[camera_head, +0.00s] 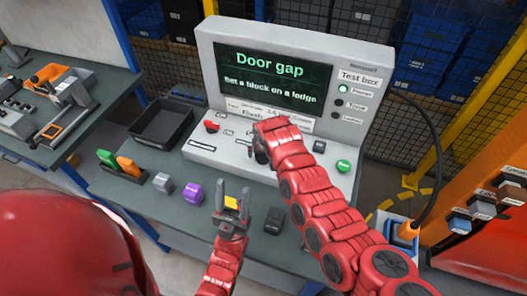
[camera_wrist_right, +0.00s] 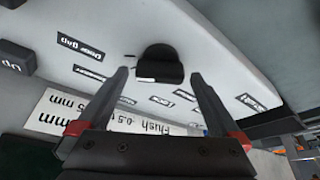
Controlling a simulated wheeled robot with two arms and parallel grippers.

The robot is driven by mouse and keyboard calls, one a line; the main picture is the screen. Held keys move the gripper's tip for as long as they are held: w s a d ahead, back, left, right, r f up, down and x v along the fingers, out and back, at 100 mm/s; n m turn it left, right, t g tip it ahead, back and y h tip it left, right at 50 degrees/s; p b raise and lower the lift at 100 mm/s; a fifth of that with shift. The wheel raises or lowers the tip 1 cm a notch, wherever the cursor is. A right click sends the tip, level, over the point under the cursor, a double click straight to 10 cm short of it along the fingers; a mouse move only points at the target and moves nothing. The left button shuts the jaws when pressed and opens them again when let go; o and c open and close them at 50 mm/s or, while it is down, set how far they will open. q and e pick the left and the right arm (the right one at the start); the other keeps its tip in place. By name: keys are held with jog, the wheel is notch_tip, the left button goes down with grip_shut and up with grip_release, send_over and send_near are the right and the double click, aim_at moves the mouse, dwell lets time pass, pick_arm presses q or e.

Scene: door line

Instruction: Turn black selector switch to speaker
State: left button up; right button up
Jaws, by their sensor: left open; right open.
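The black selector switch (camera_wrist_right: 160,62) is a dark rounded knob with a white mark on the pale console face. In the right wrist view it stands just beyond and between the fingertips of my right gripper (camera_wrist_right: 159,74), which is open. I cannot tell whether the fingers touch it. Small labels surround it; one reads like "Door gap", and I cannot make out "speaker". In the head view my right gripper (camera_head: 260,146) is at the console front, where my red arm hides the knob. My left gripper (camera_head: 232,207) is open above the table, with a yellow patch between its fingers.
The console (camera_head: 290,38) has a screen reading "Door gap", a red button (camera_head: 211,126), a dark knob (camera_head: 319,146) and a green button (camera_head: 343,166). A black tray (camera_head: 168,124), a grey block (camera_head: 163,183), a purple block (camera_head: 191,192) and a dark item (camera_head: 274,218) are on the table.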

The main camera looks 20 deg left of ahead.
jog(key=shift+f, duration=0.25)
jog(key=shift+c, duration=0.2)
jog(key=c, duration=1.2)
jog(key=shift+w+n, duration=0.1)
jog(key=shift+n, duration=0.2)
jog(key=shift+d+f+n+y+b, duration=0.15)
jog(key=shift+n+y+b, duration=0.25)
jog(key=shift+n+b, duration=0.55)
jog(key=n+g+b, duration=0.1)
jog(key=n+b, duration=0.1)
jog(key=b, duration=0.1)
jog(key=shift+w+f+y+b, duration=0.1)
jog(key=shift+y+b, duration=0.2)
jog(key=shift+b, duration=0.05)
jog(key=shift+r+n+g+b, duration=0.25)
jog(key=shift+n+g+b, duration=0.05)
jog(key=shift+n+b, duration=0.5)
